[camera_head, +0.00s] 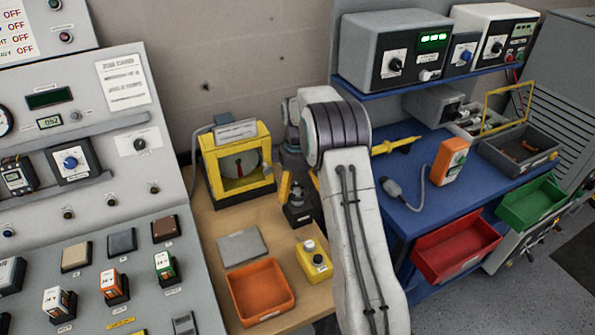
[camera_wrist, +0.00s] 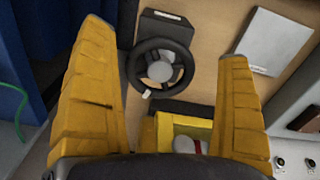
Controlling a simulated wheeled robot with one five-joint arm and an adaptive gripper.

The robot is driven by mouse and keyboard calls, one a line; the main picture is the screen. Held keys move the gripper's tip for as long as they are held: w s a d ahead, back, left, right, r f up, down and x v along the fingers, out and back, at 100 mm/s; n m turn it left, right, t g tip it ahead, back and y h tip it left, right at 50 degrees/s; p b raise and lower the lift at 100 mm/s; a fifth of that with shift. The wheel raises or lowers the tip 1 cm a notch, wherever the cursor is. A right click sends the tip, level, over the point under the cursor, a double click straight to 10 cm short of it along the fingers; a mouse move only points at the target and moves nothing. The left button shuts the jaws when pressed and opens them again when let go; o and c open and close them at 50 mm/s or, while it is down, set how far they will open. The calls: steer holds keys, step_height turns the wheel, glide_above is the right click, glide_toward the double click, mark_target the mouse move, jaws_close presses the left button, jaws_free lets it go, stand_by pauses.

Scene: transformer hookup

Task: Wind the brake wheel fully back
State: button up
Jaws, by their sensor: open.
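The brake wheel (camera_wrist: 139,60) is a black ring with spokes and a grey hub, on a dark mount (camera_wrist: 165,27) on the wooden bench top. A small pale knob sits on its lower-left rim in the wrist view. In the head view, the wheel (camera_head: 298,196) is small and partly hidden by my gripper and arm. My gripper (camera_wrist: 165,50) is open, with its yellow fingers on either side of the wheel in the wrist view. No contact with the rim shows. My gripper (camera_head: 300,184) is above the wheel in the head view.
A yellow-framed gauge box (camera_head: 265,186) with a red needle stands behind the wheel. A control console (camera_head: 110,260) is left; a blue bench (camera_head: 425,205) is right.

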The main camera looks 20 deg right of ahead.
step_height(320, 180, up, 11)
stand_by(0.5)
stand_by(0.5)
steer(key=m, duration=0.6)
glide_above(300, 197)
steer(key=f, duration=0.7)
steer(key=shift+w, duration=0.2)
steer(key=s+a+r, duration=0.2)
steer(key=s+a, duration=0.1)
steer(key=s, duration=0.6)
steer(key=s+a+r+m, duration=0.1)
steer(key=s+a+r, duration=0.15)
steer(key=s, duration=0.65)
steer(key=s+a+r, duration=0.1)
steer(key=s+a, duration=0.2)
steer(key=s, duration=0.7)
steer(key=shift+s+a+r+n+t, duration=0.2)
steer(key=shift+a+r+t, duration=0.15)
steer(key=shift+r+t, duration=0.45)
steer(key=shift+s+a+r+n+t, duration=0.25)
steer(key=shift+a+r+t, duration=0.2)
steer(key=shift+r, duration=0.55)
steer(key=shift+s+a+r+n+t, duration=0.2)
steer(key=shift+a+r+t, duration=0.1)
steer(key=shift+r+t, duration=0.5)
